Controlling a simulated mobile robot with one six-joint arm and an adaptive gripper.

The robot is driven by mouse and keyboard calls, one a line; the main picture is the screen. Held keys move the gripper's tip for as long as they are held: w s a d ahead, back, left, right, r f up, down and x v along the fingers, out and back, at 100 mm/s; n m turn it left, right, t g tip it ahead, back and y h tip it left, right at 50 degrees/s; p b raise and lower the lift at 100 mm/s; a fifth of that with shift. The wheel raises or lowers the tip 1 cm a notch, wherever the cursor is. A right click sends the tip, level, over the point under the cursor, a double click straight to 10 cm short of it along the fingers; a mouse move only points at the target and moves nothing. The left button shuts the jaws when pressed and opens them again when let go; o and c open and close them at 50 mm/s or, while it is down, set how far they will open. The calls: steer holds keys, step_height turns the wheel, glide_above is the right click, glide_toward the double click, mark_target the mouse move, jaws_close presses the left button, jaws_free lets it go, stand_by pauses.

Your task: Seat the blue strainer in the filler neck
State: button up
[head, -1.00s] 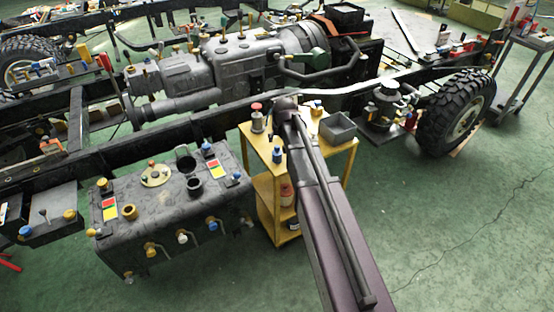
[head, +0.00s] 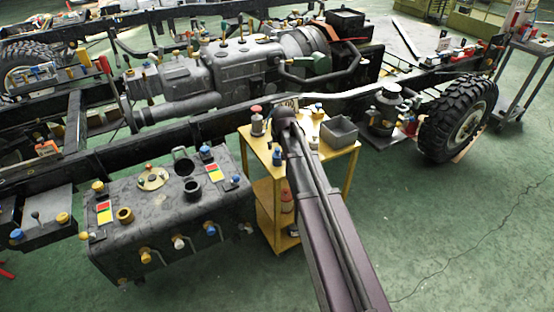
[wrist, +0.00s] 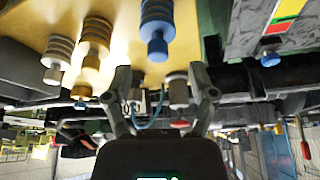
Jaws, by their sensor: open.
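A ribbed blue piece with a narrower blue end (wrist: 157,28), which looks like the blue strainer, is at the top of the wrist view over the yellow cart top. In the head view a small blue piece (head: 277,157) shows at the cart's front edge; I cannot tell if it is the same one. My gripper (wrist: 163,78) is open, its fingers spread below the ribbed blue piece in the picture and apart from it. My arm hides the gripper in the head view. A dark open neck (head: 192,189), apparently the filler neck, stands on the grey tank (head: 150,220).
Ribbed gold (wrist: 93,38) and pale (wrist: 57,57) pieces are beside the blue one. The yellow cart (head: 262,150) also carries a grey bin (head: 339,131) and red-topped bottle (head: 256,121). The chassis rail runs behind. Green floor is free at right.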

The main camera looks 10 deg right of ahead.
mark_target(278, 149)
steer(key=shift+f, duration=0.15)
steer(key=shift+b+x, duration=2.35)
steer(key=shift+x, duration=0.15)
steer(key=shift+w+d, duration=0.15)
jaws_close()
